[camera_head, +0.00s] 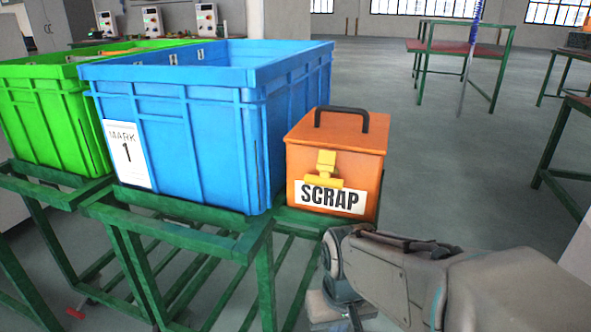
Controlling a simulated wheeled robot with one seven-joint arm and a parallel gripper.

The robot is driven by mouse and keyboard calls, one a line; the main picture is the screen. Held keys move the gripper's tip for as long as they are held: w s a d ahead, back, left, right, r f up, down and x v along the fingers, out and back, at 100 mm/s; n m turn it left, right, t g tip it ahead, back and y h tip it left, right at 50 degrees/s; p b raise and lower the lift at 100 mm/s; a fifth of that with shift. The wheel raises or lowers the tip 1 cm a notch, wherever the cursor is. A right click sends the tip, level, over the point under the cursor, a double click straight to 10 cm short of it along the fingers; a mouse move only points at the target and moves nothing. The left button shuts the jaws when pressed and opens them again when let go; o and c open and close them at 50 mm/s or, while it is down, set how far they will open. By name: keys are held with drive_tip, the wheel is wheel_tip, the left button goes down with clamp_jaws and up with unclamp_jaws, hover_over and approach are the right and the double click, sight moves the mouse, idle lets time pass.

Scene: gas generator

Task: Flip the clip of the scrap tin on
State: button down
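The scrap tin (362,163) is an orange box with a black handle on its lid. It stands on the right end of a green metal stand, beside the blue crate. Its lid looks closed. A yellow clip (325,170) sits on the front face, above and partly over the white SCRAP label (347,199). The clip's upper tab points up toward the lid edge; I cannot tell whether it is latched. My arm comes in from the lower right and bends downward in front of and below the tin. My gripper's fingers do not show.
A large blue crate (200,127) marked MARK 1 stands directly left of the tin, with a green crate (45,122) further left. The green stand (185,226) carries them with open bars below. Floor right of the tin is clear, with green-framed tables (460,47) further back.

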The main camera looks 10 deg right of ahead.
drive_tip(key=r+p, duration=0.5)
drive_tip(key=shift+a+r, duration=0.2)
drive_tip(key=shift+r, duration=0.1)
